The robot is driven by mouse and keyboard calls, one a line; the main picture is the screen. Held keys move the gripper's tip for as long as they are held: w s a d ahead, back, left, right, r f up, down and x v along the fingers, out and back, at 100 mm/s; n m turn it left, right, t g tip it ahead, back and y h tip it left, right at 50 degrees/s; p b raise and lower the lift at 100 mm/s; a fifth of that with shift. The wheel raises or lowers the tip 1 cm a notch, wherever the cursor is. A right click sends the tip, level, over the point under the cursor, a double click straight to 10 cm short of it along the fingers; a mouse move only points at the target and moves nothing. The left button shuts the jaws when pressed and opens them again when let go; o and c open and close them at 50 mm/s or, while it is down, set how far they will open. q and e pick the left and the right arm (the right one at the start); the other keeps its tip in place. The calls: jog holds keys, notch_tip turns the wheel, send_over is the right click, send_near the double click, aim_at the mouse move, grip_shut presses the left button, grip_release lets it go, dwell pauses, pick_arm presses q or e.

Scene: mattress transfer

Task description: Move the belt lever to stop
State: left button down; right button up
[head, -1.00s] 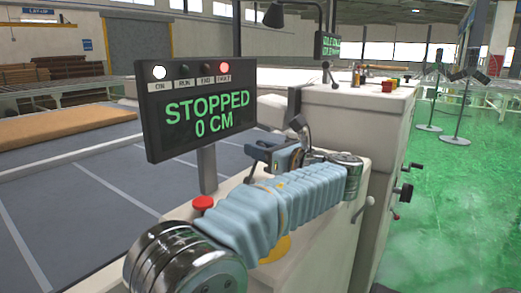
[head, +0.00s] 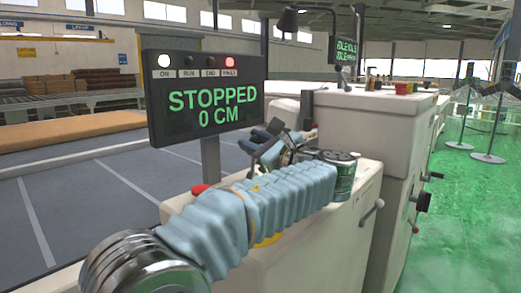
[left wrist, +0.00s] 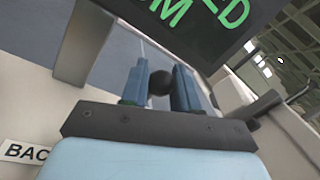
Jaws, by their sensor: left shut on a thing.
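The belt lever shows as a round black knob (left wrist: 160,82) in the left wrist view, between the two blue fingers of my left gripper (left wrist: 160,90). The gripper is shut on it. In the head view my left gripper (head: 262,136) is above the machine's pale top, just right of the display post, at the end of my blue-sleeved arm. The knob is hard to make out there. The display (head: 208,98) reads STOPPED 0 CM in green, with its leftmost lamp white and its rightmost lamp red. My right gripper is not in view.
A red button (head: 200,188) sits near the display post, close behind my arm. A pale cabinet (head: 365,130) with controls on top stands to the right. A grey table (head: 95,195) with white lines lies left. Green floor (head: 470,215) is open at right.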

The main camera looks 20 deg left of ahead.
pick_arm(q)
jog(key=shift+s+n+b, duration=0.35)
jog(key=shift+n+b, duration=0.05)
jog(key=shift+n, duration=0.2)
jog(key=c, duration=0.9)
grip_release()
jog(key=shift+a, duration=0.1)
notch_tip(320, 180, up, 3)
jog(key=shift+f+p, duration=0.15)
jog(key=shift+p, duration=0.3)
jog(key=s+d+r, duration=0.2)
jog(key=s+r, duration=0.3)
jog(key=s, duration=0.1)
jog(key=s+d+r, duration=0.3)
jog(key=s+r, duration=0.2)
jog(key=s, duration=0.2)
jog(key=shift+d+r, duration=0.15)
jog(key=shift+d, duration=0.15)
